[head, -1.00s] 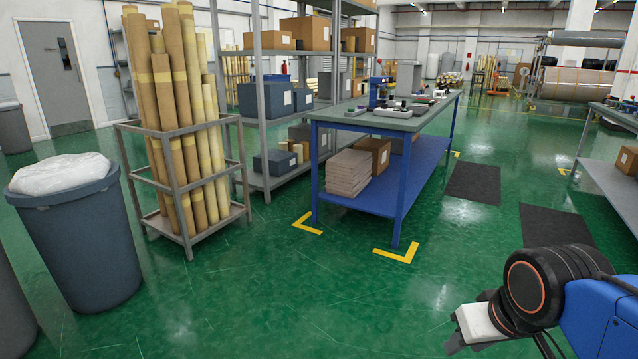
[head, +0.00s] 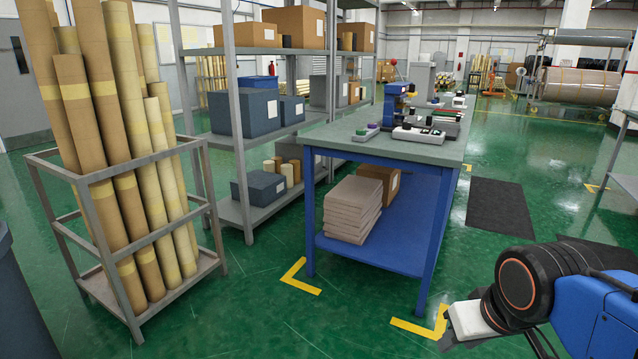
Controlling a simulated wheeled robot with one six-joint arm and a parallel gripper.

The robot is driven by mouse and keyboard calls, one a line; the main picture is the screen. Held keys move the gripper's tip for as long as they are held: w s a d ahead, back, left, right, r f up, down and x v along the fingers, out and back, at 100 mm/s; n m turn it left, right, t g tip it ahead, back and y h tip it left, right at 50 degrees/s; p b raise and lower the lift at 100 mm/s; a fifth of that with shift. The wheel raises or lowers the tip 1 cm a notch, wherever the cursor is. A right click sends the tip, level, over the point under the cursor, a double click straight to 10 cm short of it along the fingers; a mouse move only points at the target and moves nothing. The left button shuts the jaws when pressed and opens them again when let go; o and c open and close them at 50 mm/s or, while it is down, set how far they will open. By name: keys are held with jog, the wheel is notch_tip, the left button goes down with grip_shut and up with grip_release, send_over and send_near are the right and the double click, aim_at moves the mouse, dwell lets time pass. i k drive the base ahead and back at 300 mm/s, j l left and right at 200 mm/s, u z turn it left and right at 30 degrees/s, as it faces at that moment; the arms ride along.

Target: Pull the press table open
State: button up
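A blue-framed workbench (head: 350,144) with a grey-green top stands ahead in the head view. On its top is a blue device with a red-knobbed lever (head: 395,92), which may be a press. A white tray of small parts (head: 418,134) and other small items lie near it. I cannot tell which part is the press table. My gripper (head: 455,338) is at the lower right, low in front of the bench and apart from it. Only part of it shows, and its fingers are too unclear to tell open from shut.
A rack of cardboard tubes (head: 150,262) stands at the left, with a grey shelf unit (head: 246,180) behind it. The bench's lower shelf holds a stack of brown sheets (head: 348,212). Yellow corner marks (head: 300,278) lie on the floor. Green floor is open to the right, with a dark mat (head: 498,207).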

aim_at(429, 125)
jog(key=i+z, duration=0.2)
jog(key=i, duration=0.3)
jog(key=i+j+z, duration=0.2)
jog(key=i, duration=0.3)
jog(key=i+j+z, duration=0.2)
jog(key=i, duration=0.25)
